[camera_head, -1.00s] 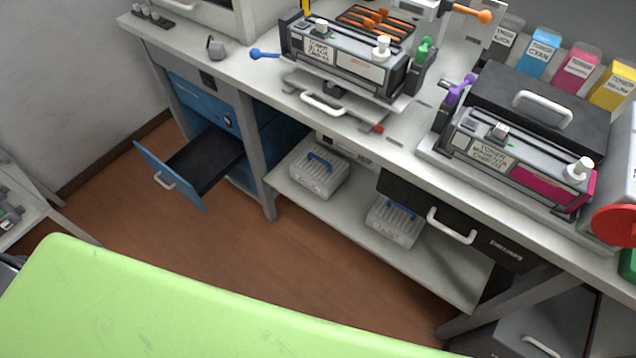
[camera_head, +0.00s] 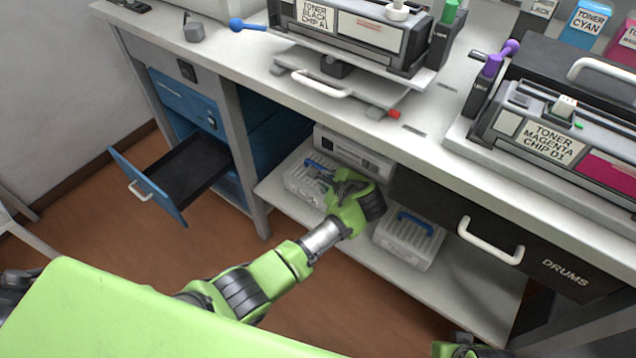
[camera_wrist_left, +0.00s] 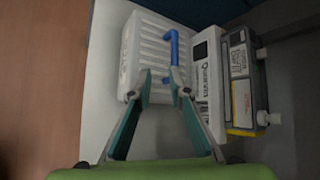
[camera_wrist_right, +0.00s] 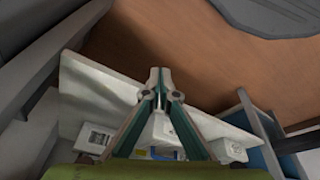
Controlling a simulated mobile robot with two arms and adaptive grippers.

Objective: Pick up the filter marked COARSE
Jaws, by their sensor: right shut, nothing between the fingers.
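Two pale ribbed filter boxes with blue handles sit on the lower shelf. The left box (camera_head: 300,184) is partly covered by my left gripper (camera_head: 326,180) in the head view. The right box (camera_head: 408,246) stands clear of it. No COARSE marking is legible on either. In the left wrist view, my left gripper (camera_wrist_left: 162,77) is open above a ribbed box (camera_wrist_left: 147,45). Its blue handle (camera_wrist_left: 174,48) passes by the right fingertip; contact cannot be told. My right gripper (camera_wrist_right: 160,72) is shut and empty in the right wrist view.
The shelf (camera_head: 365,262) lies under the workbench (camera_head: 430,135). A white box (camera_head: 350,150) stands behind the left filter. A black DRUMS drawer (camera_head: 540,262) overhangs the shelf's right part. A blue drawer (camera_head: 150,187) stands open at left. Floor is free in front.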

